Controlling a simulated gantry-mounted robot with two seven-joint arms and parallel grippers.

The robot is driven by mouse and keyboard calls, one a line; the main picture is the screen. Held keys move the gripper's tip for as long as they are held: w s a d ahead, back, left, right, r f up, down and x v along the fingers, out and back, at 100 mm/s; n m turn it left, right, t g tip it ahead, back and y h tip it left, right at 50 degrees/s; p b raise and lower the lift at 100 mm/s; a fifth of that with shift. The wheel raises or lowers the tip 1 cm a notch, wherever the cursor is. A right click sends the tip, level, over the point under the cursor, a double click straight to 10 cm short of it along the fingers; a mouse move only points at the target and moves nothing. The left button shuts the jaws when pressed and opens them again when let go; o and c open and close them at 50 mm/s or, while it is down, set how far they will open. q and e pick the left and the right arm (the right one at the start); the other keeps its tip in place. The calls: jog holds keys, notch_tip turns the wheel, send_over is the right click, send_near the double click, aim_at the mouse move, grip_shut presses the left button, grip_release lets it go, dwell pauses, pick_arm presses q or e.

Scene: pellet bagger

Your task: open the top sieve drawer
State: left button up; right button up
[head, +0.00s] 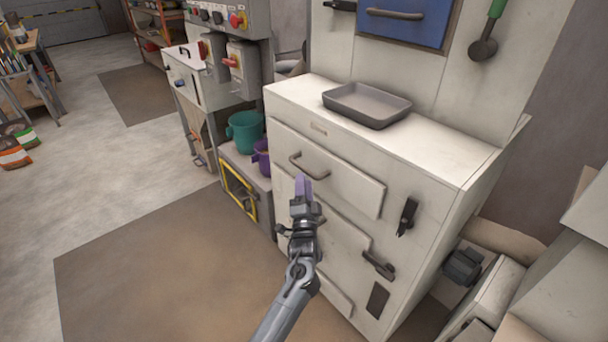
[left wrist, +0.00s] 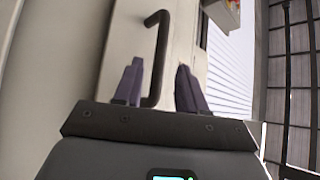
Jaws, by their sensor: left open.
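The top sieve drawer (head: 352,181) is the uppermost white front on the pale cabinet and looks closed. Its dark bar handle (head: 308,168) is near the left end of that front. My left gripper (head: 303,187) is just below and in front of the handle, its purple fingers pointing up at it. In the left wrist view the open fingers (left wrist: 158,84) stand apart, with the lower end of the handle (left wrist: 158,55) between them in the picture. Whether they touch it, I cannot tell. My right gripper is not in view.
A grey tray (head: 367,104) rests on the cabinet top. A blue front (head: 405,22) with a handle is above. A lower white drawer (head: 345,240) and dark latches are below. Teal (head: 244,131) and purple buckets stand left. The floor at front left is clear.

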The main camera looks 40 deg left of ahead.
aim_at(304, 168)
pick_arm(q)
jog(key=shift+b+x, duration=0.85)
jog(key=shift+x, duration=1.85)
grip_shut()
